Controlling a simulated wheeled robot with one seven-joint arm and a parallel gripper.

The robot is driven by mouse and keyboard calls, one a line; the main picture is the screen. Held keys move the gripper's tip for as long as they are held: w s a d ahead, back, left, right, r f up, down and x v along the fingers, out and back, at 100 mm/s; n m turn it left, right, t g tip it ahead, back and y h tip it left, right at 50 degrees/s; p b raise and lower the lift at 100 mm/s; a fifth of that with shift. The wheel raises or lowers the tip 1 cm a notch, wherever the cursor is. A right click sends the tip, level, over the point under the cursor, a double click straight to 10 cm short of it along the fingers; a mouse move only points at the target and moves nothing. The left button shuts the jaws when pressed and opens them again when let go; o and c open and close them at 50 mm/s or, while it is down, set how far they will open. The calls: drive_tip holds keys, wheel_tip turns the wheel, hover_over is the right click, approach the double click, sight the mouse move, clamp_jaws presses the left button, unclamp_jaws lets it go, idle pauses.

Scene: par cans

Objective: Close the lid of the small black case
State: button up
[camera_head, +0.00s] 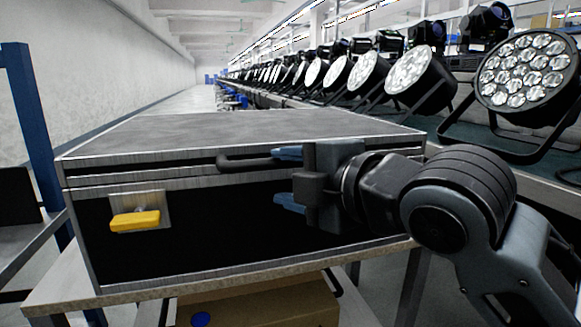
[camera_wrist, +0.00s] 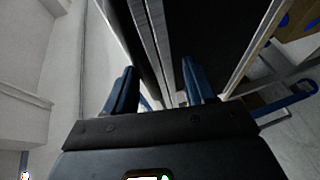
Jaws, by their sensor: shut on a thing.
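The small black case (camera_head: 240,235) stands on a table, with metal edging and a yellow latch (camera_head: 135,220) on its front left. Its grey-topped lid (camera_head: 230,127) lies flat over the body, with a thin dark line along the seam. A dark handle (camera_head: 242,163) shows at the front, its right part hidden by my gripper. My gripper (camera_head: 289,178) is at the front of the case, blue fingers one above the other, shut on part of it; I cannot tell exactly which part. In the wrist view, metal edging (camera_wrist: 157,42) runs between the fingers (camera_wrist: 158,92).
The wooden table top (camera_head: 190,288) shows along the case's front. A cardboard box (camera_head: 260,305) is below it. A long row of stage lights, the nearest a par can (camera_head: 525,78), stands on a bench at the right. A blue post (camera_head: 27,110) and a wall are at the left.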

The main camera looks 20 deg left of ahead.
drive_tip(key=shift+o, duration=0.6)
drive_tip(key=shift+f, duration=0.4)
drive_tip(key=shift+r, duration=0.15)
drive_tip(key=p+v, duration=0.2)
drive_tip(key=v, duration=0.5)
drive_tip(key=shift+s+d+r, duration=0.25)
drive_tip(key=shift+r, duration=0.05)
